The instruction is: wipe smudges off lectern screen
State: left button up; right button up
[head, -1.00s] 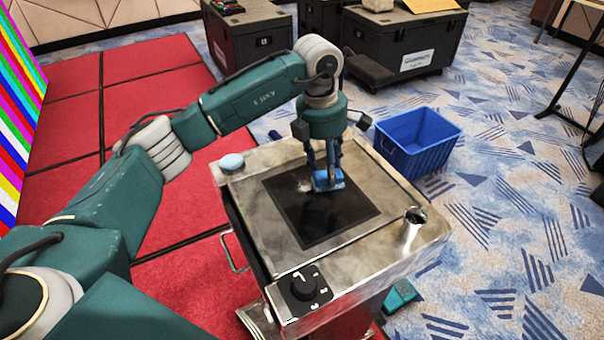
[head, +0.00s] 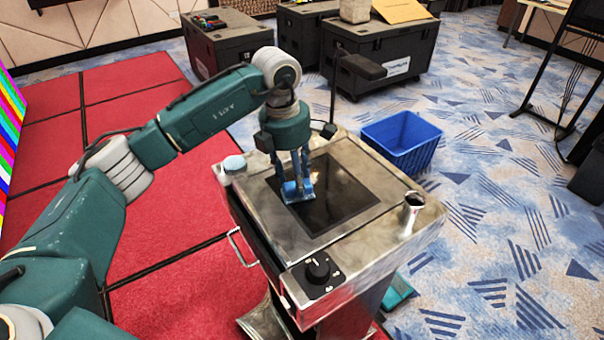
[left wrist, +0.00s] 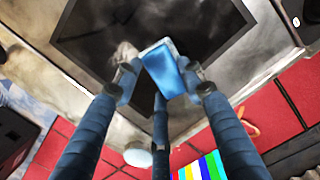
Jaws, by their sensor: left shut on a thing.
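The lectern (head: 272,226) has a worn metal top with a dark, flat screen (head: 338,195) set into it. My left gripper (head: 297,186) is shut on a blue wiping block (head: 299,195), which is down at the left part of the screen and seems to touch it. In the left wrist view the block (left wrist: 163,72) sits between the fingers over the dark screen (left wrist: 190,22). A pale whitish smudge (left wrist: 124,53) shows right beside the block there. The screen under the block is hidden. My right gripper is not in view.
A pale blue round piece (head: 233,163) and a metal cup (head: 411,206) stand on the lectern's corners. A black knob (head: 318,268) is at its front. A black microphone (head: 361,65) rises behind. A blue basket (head: 402,140) stands on the carpet beyond; black cases (head: 385,62) stand farther back.

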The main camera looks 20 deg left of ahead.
pick_arm(q)
jog(key=shift+s+a, duration=0.3)
notch_tip(320, 180, up, 3)
jog(key=shift+s+a+f+p, duration=0.1)
jog(key=shift+s+a+p, duration=0.05)
jog(key=shift+p, duration=0.45)
jog(key=shift+w+d+r+p, duration=0.15)
jog(key=shift+r+p, duration=0.2)
jog(key=shift+r, duration=0.2)
jog(key=shift+w+d+r+p, duration=0.15)
jog(key=shift+r+p, duration=0.15)
jog(key=shift+r, duration=0.2)
notch_tip(320, 180, up, 2)
jog(key=shift+s+a+r+p, duration=0.15)
jog(key=shift+p, duration=0.45)
jog(key=shift+r, duration=0.45)
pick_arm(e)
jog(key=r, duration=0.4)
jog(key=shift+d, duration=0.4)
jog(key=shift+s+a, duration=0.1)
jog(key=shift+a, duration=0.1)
